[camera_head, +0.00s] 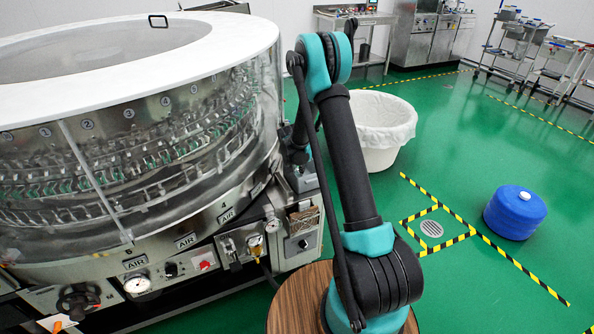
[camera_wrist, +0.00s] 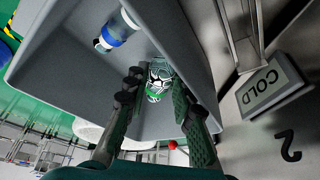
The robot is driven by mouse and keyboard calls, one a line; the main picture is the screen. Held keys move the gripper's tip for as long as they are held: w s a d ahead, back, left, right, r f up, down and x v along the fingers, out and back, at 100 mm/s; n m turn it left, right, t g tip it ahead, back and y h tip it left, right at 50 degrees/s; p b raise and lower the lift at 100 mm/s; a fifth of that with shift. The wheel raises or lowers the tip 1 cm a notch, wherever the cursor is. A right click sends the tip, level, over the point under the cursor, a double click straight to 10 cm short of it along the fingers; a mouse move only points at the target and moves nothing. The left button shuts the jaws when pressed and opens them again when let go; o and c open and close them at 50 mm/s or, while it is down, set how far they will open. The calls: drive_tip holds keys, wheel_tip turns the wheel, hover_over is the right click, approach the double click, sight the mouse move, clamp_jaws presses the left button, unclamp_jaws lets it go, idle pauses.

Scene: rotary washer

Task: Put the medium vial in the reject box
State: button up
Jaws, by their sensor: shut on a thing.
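In the wrist view my gripper (camera_wrist: 157,92) has its fingers on either side of a small clear glass vial (camera_wrist: 159,72) with green showing through it. It is shut on this vial, inside or just over the opening of a grey box (camera_wrist: 225,62). The box carries no label that I can read. Another vial (camera_wrist: 118,28), white and clear with a blue band, lies in the box against its wall, apart from my fingers.
The round washer (camera_head: 130,130) with its white top fills the left. A white lined bin (camera_head: 385,125) and a blue drum (camera_head: 515,212) stand on the green floor. A "COLD" sign (camera_wrist: 268,88) is on the metal panel beside the grey box.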

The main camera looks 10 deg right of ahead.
sight(297, 170)
drive_tip(key=shift+f, duration=0.6)
drive_tip(key=o, duration=0.5)
drive_tip(key=shift+r, duration=0.15)
idle(0.5)
drive_tip(key=shift+r, duration=6.4)
